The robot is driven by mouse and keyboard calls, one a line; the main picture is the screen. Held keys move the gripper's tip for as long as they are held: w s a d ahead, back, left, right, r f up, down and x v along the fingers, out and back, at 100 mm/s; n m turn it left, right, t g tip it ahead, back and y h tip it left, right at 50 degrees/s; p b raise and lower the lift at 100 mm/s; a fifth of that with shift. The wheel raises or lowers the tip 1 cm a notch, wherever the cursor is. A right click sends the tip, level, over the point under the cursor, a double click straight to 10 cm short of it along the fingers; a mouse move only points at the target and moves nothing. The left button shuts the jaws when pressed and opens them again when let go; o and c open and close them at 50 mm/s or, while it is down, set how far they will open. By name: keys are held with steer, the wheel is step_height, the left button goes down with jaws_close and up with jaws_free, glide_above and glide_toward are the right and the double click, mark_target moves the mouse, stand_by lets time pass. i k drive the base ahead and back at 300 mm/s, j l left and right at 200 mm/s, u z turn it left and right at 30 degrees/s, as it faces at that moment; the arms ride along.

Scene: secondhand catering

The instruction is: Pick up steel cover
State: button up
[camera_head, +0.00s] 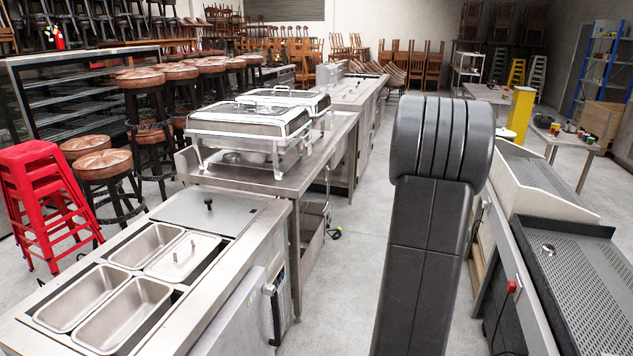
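On the counter unit at the lower left there are two covers. A large flat grey steel cover (228,217) with a black knob lies over the far end of the wells. A smaller steel lid (187,256) with a raised handle lies over one pan well beside open steel pans (145,245). I cannot tell which one the task means. My dark arm rises in the right middle of the view; my gripper is not visible.
Two chafing dishes (250,122) stand on a steel table (270,180) behind the counter. Red stools (40,190) and wooden-topped stools (150,78) crowd the left. A perforated-top unit (590,290) stands at the right. Grey floor shows between the counter and that unit.

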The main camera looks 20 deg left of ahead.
mark_target(228, 216)
steer(key=i+l+u, duration=0.1)
steer(key=i+u, duration=0.15)
steer(key=i, duration=0.2)
steer(key=i+l+u, duration=0.2)
steer(key=i, duration=0.25)
steer(key=i+l+u, duration=0.25)
steer(key=i, duration=0.2)
steer(key=i+u, duration=0.25)
steer(key=u, duration=0.2)
steer(key=i+l+u, duration=0.1)
steer(key=u, duration=0.35)
steer(key=i+l+u, duration=0.2)
steer(key=u, duration=0.3)
steer(key=i+l+u, duration=0.25)
steer(key=u, duration=0.2)
steer(key=i+l+u, duration=0.15)
steer(key=u, duration=0.15)
steer(key=i+l+u, duration=0.25)
steer(key=l, duration=0.15)
steer(key=l+u, duration=0.3)
